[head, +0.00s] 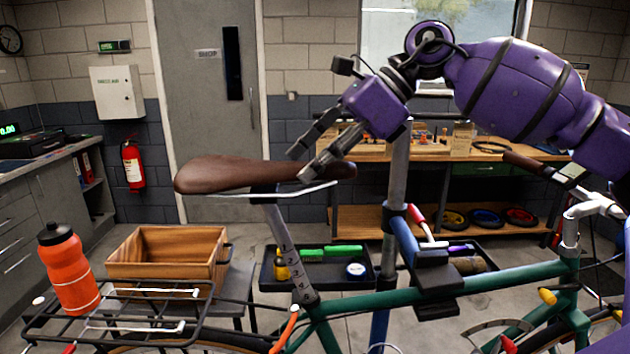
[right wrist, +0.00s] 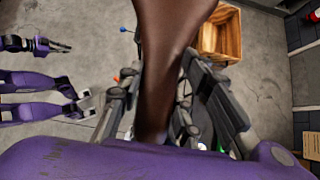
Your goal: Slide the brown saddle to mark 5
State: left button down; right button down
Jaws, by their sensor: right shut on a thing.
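The brown saddle (head: 225,174) sits level on its grey seatpost (head: 275,225) in the head view. The post carries a column of small dark number marks and enters the green frame (head: 335,304) below. The lower numbers are too small to read surely. An orange lever (head: 286,332) is at the frame's top near the post. My right gripper (head: 308,164) is shut on the saddle toward its right end. In the right wrist view the saddle (right wrist: 160,60) runs between the two fingers. My left gripper (right wrist: 50,45) seems to show at the left there, its opening unclear.
An orange bottle (head: 70,272) and a wooden crate (head: 165,270) stand at the left, by the black rear rack (head: 130,300). A dark tray (head: 375,270) with tools lies behind the post. A clamp (head: 432,275) grips the frame's top tube.

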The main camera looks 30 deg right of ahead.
jog(key=shift+w+r, duration=0.1)
jog(key=shift+r, duration=0.35)
jog(key=c, duration=1.5)
grip_release()
jog(key=shift+c, duration=0.2)
jog(key=shift+o, duration=1.6)
jog(key=shift+f, duration=0.15)
jog(key=v, duration=1.2)
